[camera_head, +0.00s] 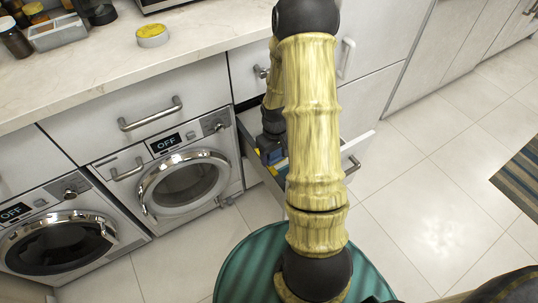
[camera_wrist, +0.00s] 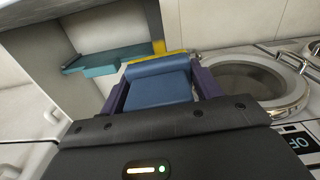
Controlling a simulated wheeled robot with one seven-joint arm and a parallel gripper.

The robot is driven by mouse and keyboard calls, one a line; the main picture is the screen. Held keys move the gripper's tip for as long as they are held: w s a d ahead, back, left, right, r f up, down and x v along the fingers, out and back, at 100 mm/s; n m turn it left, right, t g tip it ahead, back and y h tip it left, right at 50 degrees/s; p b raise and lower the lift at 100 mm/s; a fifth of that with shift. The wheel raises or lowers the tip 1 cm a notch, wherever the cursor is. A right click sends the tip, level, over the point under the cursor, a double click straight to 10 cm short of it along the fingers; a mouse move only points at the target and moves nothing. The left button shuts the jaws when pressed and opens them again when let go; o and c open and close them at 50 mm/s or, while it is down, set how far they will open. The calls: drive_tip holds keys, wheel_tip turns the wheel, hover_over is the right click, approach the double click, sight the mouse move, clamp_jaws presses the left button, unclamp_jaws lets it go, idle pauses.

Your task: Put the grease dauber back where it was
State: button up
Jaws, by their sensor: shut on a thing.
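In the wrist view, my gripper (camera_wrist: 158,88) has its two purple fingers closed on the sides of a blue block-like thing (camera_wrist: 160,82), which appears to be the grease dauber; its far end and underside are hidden. In the head view, my gripper (camera_head: 270,153) is low at the open drawer (camera_head: 250,130), partly behind my arm. The drawer interior also shows in the wrist view (camera_wrist: 110,28). A teal flat thing (camera_wrist: 100,61) and a yellow strip (camera_wrist: 160,49) lie beyond the blue thing in the wrist view. Whether the held thing touches the drawer cannot be told.
The drawer front (camera_head: 358,150) sticks out to the right of my arm. Two washing machines (camera_head: 185,178) stand left of the drawer. The countertop (camera_head: 190,55) above holds a yellow-topped round container (camera_head: 152,35) and a grey tray (camera_head: 58,32) near jars.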

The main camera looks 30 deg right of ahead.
drive_tip(key=w+a+r, duration=0.1)
drive_tip(key=w+a, duration=0.2)
drive_tip(key=a, duration=0.3)
drive_tip(key=w+a+m, duration=0.1)
drive_tip(key=w+a, duration=0.3)
drive_tip(key=a, duration=0.3)
drive_tip(key=shift+w+r, duration=0.3)
drive_tip(key=shift+r, duration=0.1)
drive_tip(key=shift+s, duration=0.15)
